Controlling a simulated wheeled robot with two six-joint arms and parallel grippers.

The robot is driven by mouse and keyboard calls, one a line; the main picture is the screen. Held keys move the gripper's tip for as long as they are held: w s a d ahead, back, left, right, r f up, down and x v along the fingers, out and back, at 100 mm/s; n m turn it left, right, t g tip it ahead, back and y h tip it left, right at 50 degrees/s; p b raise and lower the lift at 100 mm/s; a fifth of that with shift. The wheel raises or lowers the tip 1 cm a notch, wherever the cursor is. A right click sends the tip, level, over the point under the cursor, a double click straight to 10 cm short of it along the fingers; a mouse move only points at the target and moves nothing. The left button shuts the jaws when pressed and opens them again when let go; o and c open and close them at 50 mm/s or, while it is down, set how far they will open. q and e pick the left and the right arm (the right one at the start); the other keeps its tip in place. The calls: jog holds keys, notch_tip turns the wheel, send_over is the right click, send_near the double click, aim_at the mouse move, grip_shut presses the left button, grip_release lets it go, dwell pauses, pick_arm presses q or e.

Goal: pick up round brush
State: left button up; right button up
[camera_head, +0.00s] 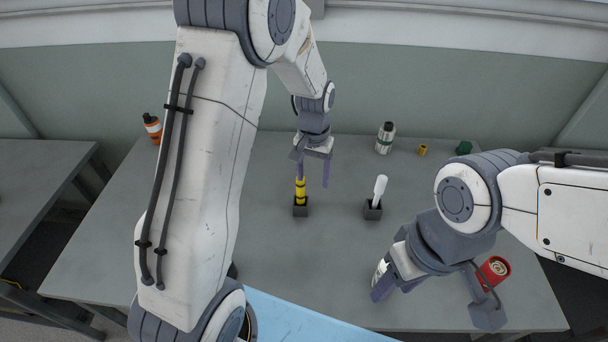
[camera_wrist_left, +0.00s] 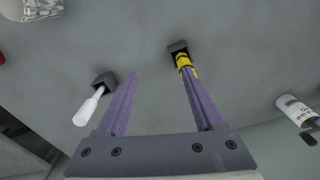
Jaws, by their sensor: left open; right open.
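Two tools stand in small dark holders on the grey table. A yellow tool with dark bands (camera_head: 300,188) is in the left holder (camera_head: 300,210). A white tool (camera_head: 380,187) is in the right holder (camera_head: 373,213). I cannot tell for sure which is the round brush; no bristles show. My left gripper (camera_head: 312,175) is open and points down above the yellow tool. In the left wrist view, the yellow tool (camera_wrist_left: 184,62) lies by the tip of the right finger, and the white tool (camera_wrist_left: 88,108) is outside the left finger. My right gripper (camera_head: 433,304) is open over the near right table.
An orange bottle (camera_head: 153,128) stands at the back left. A red can (camera_head: 497,268) is beside my right gripper. The table's middle front is clear.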

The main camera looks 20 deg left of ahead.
aim_at(301, 193)
pick_arm(q)
jog(key=shift+n, duration=0.5)
jog(key=a, duration=0.1)
jog(key=w+a, duration=0.1)
jog(key=w+a+f+p, duration=0.1)
jog(key=shift+a+f, duration=0.1)
jog(key=shift+a, duration=0.2)
jog(key=f, duration=0.2)
jog(key=f+p, duration=0.1)
jog(key=f, duration=0.1)
jog(key=shift+w+a+f, duration=0.1)
jog(key=shift+a+f, duration=0.1)
jog(key=shift+f, duration=0.45)
jog(key=shift+f+p, duration=0.5)
jog(key=shift+p, duration=0.1)
jog(key=f+p, duration=0.2)
jog(key=f, duration=0.1)
jog(key=shift+w+a+f, duration=0.1)
jog(key=shift+w+a, duration=0.1)
jog(key=shift+f, duration=0.65)
grip_shut()
pick_arm(e)
notch_tip(301, 193, up, 6)
jog(key=shift+r, duration=0.15)
